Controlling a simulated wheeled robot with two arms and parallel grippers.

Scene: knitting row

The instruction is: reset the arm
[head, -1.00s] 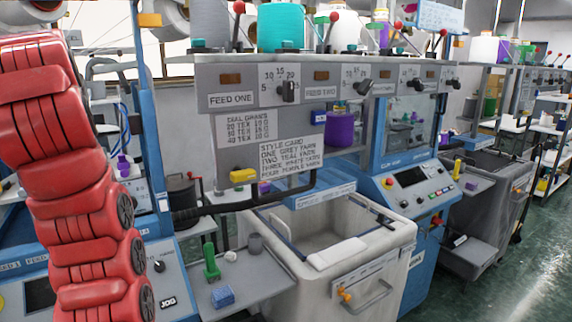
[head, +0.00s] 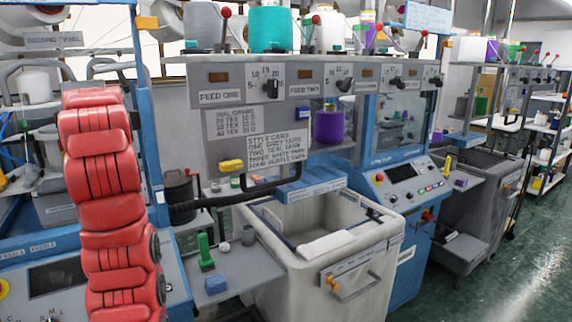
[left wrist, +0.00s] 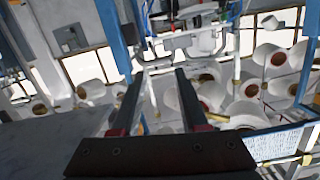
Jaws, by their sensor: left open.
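My left arm (head: 104,190), red and segmented, rises at the left of the head view, in front of the blue-framed knitting machine. Its gripper does not show there. In the left wrist view my left gripper (left wrist: 157,80) has its two dark fingers well apart, with nothing between them. Beyond the fingers are a grey rail and white yarn cones (left wrist: 245,115), apart from the gripper as far as I can tell. My right arm and gripper are in neither view.
A feed panel (head: 322,83) with dials and yarn cones stands behind the arm. A pale bin (head: 338,265) and a small shelf (head: 252,268) with a green spool (head: 205,252) and a blue block (head: 215,284) lie to its right. Open floor (head: 490,265) is at far right.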

